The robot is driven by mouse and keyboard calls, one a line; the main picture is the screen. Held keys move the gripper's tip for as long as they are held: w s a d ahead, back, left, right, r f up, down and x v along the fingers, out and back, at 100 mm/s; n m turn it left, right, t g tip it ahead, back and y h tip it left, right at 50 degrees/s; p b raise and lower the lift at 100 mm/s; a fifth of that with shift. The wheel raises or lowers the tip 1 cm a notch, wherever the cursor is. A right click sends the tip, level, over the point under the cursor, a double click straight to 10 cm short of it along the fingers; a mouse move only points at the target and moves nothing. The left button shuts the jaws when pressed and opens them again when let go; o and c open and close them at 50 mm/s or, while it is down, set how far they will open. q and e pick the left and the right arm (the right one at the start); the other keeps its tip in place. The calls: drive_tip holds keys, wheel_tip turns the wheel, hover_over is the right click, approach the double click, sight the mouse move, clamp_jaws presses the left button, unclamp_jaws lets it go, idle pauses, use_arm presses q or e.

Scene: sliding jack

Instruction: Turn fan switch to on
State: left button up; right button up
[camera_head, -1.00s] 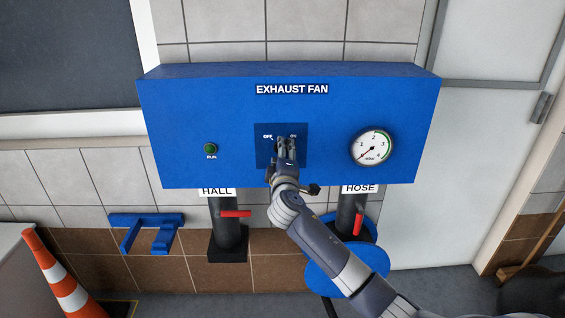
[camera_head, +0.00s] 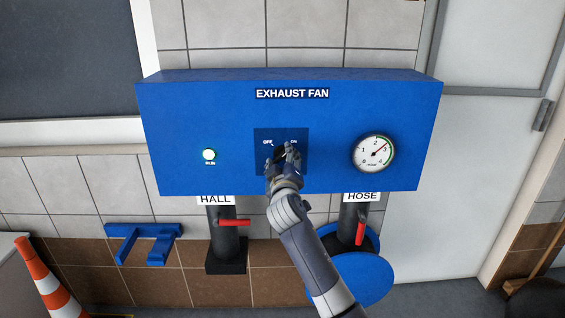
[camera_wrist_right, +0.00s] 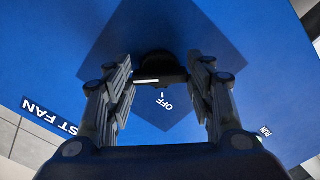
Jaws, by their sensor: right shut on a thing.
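The fan switch is a black knob (camera_wrist_right: 158,65) on a dark blue square plate (camera_head: 262,136) with OFF and ON labels, under the words EXHAUST FAN. My right gripper (camera_head: 285,153) is at the knob and hides most of it in the head view. In the right wrist view its two fingers (camera_wrist_right: 159,78) stand on either side of the knob, shut on it. A white mark on the knob points away from the OFF label. The run lamp (camera_head: 209,155) glows bright, and the gauge (camera_head: 373,153) needle points to the upper right, near 3. My left gripper is out of view.
Below the blue panel (camera_head: 190,110) are the HALL pipe and HOSE pipe with red handles (camera_head: 234,223) (camera_head: 361,229). A blue bracket (camera_head: 120,231) is on the wall at left. A striped cone (camera_head: 48,280) stands at lower left.

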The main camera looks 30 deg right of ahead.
drive_tip(key=shift+f, duration=0.1)
drive_tip(key=o, duration=1.1)
drive_tip(key=shift+c, duration=0.2)
drive_tip(key=v, duration=1.2)
drive_tip(key=shift+d, duration=0.1)
